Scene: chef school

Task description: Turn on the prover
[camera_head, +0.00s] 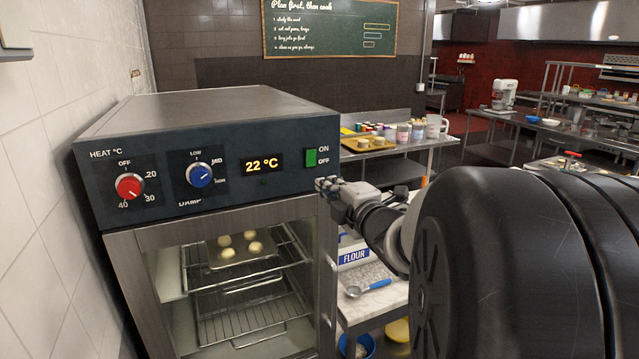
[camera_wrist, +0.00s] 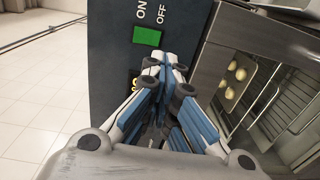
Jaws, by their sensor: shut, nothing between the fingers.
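The prover (camera_head: 215,100) is a steel cabinet with a dark control panel and a glass door. Its green power switch (camera_head: 311,157) sits at the panel's right end beside the ON and OFF labels; it also shows in the wrist view (camera_wrist: 147,36). I cannot tell which way the switch is tipped. The display (camera_head: 262,164) is lit and reads 22 °C. My gripper (camera_head: 326,184) is shut and empty, at the panel's right edge, a little below the switch. In the wrist view its fingertips (camera_wrist: 164,66) are close to the switch; I cannot tell whether they touch the panel.
A red heat knob (camera_head: 130,186) and a blue damp knob (camera_head: 199,174) are on the panel's left. Dough balls (camera_head: 224,240) lie on a tray behind the shut door. A flour container (camera_head: 354,254) and a blue-handled scoop (camera_head: 368,288) stand close beneath my arm.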

